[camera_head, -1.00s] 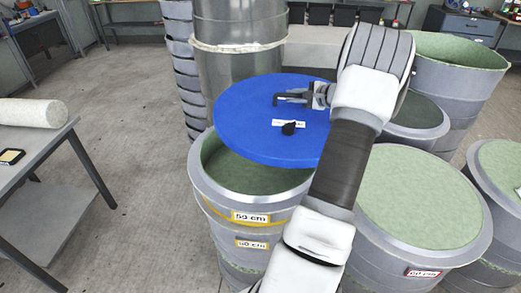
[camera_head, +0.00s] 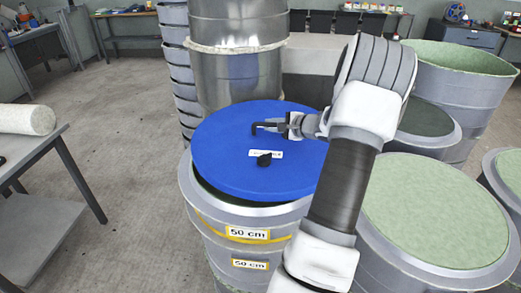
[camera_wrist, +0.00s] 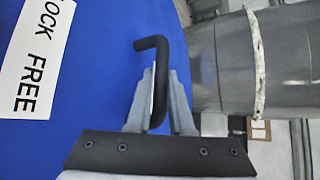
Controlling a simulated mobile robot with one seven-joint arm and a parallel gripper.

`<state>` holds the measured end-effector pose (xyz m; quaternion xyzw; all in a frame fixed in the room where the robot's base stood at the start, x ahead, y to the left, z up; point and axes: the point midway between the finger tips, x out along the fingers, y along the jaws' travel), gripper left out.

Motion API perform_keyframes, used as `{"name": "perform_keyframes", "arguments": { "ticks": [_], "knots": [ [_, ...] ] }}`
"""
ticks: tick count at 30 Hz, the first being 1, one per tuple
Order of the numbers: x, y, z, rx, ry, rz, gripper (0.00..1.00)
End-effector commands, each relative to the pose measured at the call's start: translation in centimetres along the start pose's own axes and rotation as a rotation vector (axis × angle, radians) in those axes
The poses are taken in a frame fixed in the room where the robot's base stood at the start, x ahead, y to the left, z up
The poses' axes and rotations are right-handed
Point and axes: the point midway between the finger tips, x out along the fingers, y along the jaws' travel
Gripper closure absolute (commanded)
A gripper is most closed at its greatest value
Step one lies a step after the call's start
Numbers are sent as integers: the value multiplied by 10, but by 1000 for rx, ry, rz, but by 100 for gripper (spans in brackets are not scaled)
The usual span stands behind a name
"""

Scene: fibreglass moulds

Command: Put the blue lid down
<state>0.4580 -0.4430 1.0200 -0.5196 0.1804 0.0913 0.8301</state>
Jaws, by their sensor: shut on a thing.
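The blue lid (camera_head: 225,158) is a round disc with a white label and a small black knob on top. It lies over the mouth of the grey mould marked 50 cm (camera_head: 247,233), covering most of it. A dark gap shows at the front left rim, so I cannot tell whether it rests fully on it. My gripper (camera_head: 275,129) is at the lid's far side, shut on its black handle. In the wrist view, my gripper (camera_wrist: 160,90) has its fingers on either side of the black bent handle, with the blue lid (camera_wrist: 95,70) beneath.
A mould with a pale green top (camera_head: 430,205) stands close on the right. A tall metal cylinder (camera_head: 235,65) stands just behind. A grey table (camera_head: 45,152) with a pale roll (camera_head: 25,119) is at left. The floor between is clear.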

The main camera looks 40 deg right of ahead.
Motion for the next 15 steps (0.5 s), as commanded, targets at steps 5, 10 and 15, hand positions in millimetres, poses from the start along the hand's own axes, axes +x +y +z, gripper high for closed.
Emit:
{"name": "perform_keyframes", "arguments": {
  "ticks": [5, 10, 15],
  "knots": [
    [16, 22, 20, -1, -4, -5, 100],
    [21, 29, 26, -2, -1, -4, 100],
    [27, 42, 20, 0, -1, -4, 100]
  ]
}}
